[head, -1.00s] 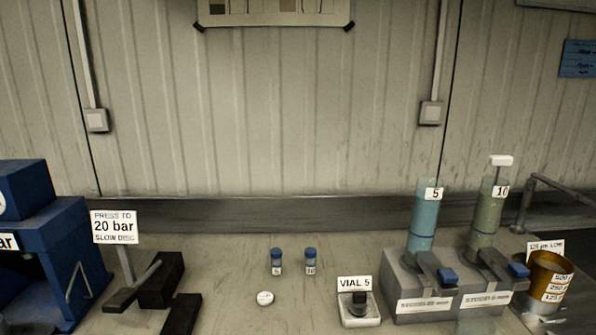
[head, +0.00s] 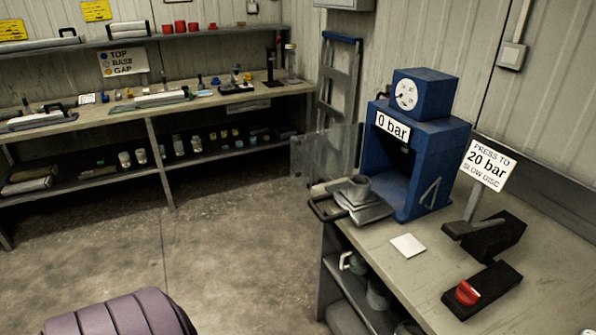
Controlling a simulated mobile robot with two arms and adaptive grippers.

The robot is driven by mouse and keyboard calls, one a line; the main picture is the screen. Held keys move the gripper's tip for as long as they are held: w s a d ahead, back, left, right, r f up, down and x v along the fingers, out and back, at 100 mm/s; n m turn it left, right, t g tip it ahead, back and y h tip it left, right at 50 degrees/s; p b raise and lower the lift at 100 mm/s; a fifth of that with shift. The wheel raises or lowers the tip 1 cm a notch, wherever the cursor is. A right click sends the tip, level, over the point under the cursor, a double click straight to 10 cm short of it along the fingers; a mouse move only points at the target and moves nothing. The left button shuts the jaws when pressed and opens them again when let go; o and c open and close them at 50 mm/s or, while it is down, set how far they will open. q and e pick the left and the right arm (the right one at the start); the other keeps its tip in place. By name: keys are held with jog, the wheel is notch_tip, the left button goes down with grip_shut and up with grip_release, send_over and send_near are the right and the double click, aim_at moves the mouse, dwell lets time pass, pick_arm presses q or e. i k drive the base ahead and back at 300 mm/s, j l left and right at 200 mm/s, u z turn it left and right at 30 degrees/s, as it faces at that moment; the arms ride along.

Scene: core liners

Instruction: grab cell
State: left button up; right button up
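No thing marked as a cell can be told for sure. A grey round metal piece (head: 357,188) sits on stacked metal plates (head: 365,212) at the left end of the right-hand bench, beside the blue press (head: 410,150); it may be the cell. The press carries a dial and a "0 bar" label, and its front opening is dark, with the inside hard to make out. Neither of my grippers is in view.
The right bench (head: 400,275) holds a white square (head: 408,245), black blocks with a red knob (head: 467,292), and a "20 bar" sign (head: 487,165). A long bench (head: 100,122) with many small items stands at the back left. Open floor (head: 230,250) lies between.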

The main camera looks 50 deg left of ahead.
aim_at(356, 196)
jog(key=u, duration=1.1)
jog(key=i+j, duration=0.1)
jog(key=z, duration=0.05)
